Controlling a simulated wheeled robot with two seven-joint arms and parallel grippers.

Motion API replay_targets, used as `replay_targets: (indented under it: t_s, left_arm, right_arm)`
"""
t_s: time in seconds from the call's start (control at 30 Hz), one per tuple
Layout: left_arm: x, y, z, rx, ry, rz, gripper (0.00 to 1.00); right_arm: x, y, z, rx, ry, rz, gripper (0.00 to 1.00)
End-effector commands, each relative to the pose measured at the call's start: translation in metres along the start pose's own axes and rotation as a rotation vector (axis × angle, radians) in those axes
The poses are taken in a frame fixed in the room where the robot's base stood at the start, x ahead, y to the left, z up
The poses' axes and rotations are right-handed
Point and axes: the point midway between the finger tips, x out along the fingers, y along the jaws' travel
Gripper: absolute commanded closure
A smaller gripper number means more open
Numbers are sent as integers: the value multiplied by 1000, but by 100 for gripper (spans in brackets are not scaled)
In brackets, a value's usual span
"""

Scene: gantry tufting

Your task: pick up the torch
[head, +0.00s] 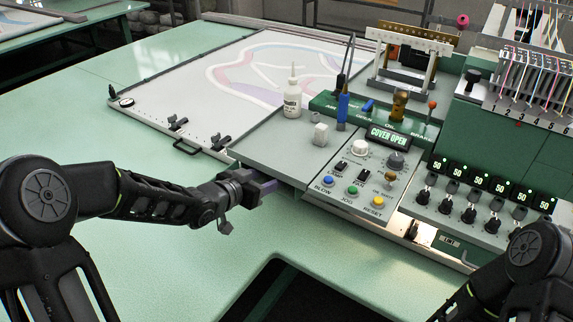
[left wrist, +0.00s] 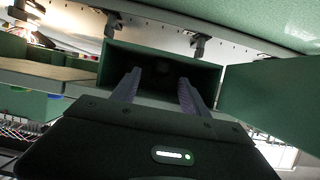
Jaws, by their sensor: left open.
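My left gripper (head: 268,190) is at the front left edge of the grey control panel, its fingers partly hidden by the panel's overhang. In the left wrist view my left gripper (left wrist: 159,76) is open, its two dark fingers apart and pointing into a green-walled open compartment (left wrist: 112,62). Between the fingertips, deep in the compartment, is a faint dark round shape (left wrist: 163,67); it may be the torch's end, but it is too dark to tell. No torch shows clearly in the head view. My right gripper is out of view; only part of its arm shows at the bottom right.
A green machine with threads (head: 530,80) stands right. A tufting frame (head: 180,65) lies behind. The green table (head: 150,255) is clear at front left.

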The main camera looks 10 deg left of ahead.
Motion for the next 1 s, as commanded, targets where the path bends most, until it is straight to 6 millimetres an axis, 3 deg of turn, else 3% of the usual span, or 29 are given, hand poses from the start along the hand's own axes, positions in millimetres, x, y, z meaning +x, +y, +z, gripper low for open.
replay_targets:
  t_s: [0.3, 0.9, 1.0]
  left_arm:
    - [36, -1, 1, -1, 0, 0, 47]
    - [36, -1, 1, 0, 0, 0, 47]
    - [36, -1, 1, 0, 0, 0, 55]
  right_arm:
    - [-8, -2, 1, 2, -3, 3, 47]
    - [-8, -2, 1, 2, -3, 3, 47]
    - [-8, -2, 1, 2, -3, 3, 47]
